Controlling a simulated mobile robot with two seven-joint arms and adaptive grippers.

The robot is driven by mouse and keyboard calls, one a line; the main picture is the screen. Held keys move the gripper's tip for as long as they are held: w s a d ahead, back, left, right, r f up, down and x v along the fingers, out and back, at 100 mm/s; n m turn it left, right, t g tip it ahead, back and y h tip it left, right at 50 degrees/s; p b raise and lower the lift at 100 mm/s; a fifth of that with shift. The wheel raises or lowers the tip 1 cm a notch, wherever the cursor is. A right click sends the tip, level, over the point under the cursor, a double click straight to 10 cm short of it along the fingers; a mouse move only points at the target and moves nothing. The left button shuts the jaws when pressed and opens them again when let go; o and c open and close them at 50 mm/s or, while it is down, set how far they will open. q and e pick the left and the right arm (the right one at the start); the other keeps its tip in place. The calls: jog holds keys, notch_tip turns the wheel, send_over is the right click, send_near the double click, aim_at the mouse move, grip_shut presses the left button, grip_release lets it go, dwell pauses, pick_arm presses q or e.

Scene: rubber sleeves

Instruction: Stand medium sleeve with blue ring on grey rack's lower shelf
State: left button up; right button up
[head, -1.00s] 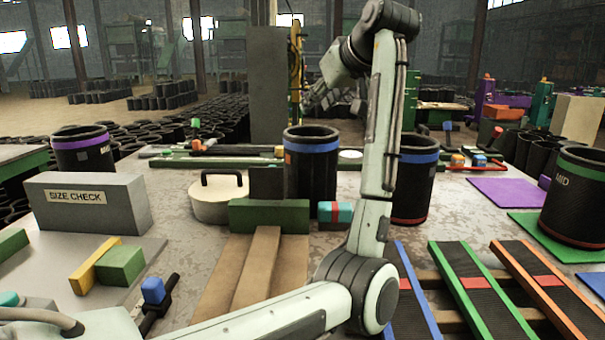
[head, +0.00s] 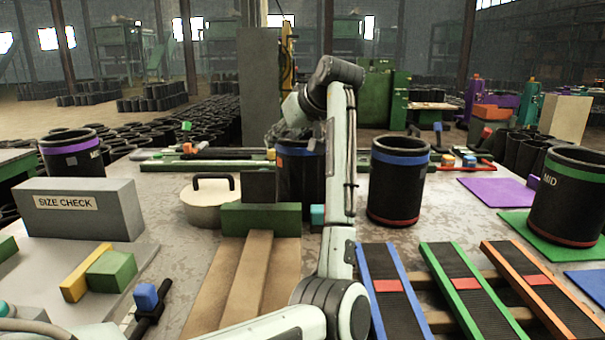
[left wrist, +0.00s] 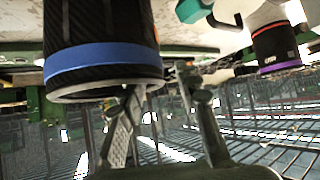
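Two black sleeves with blue rings stand upright on the table in the head view. The near-centre one (head: 292,182) is partly hidden behind my left arm; the other (head: 398,185) stands to its right and has a red band at its base. My left gripper (head: 283,130) is at the top of the near-centre sleeve, partly hidden by its own wrist. In the left wrist view a blue-ringed sleeve (left wrist: 105,72) appears upside down, its rim close to my spread fingers (left wrist: 160,112). I cannot tell whether they touch it. I cannot clearly make out the grey rack. My right gripper is out of view.
A purple-ringed sleeve (head: 72,155) stands back left behind the SIZE CHECK block (head: 80,208). A lidded pot (head: 208,200) and green block (head: 258,219) are close to the near-centre sleeve. A MID sleeve (head: 568,197) stands on a green mat at right. Striped ramps (head: 465,285) fill the front right.

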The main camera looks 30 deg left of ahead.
pick_arm(q)
grip_shut()
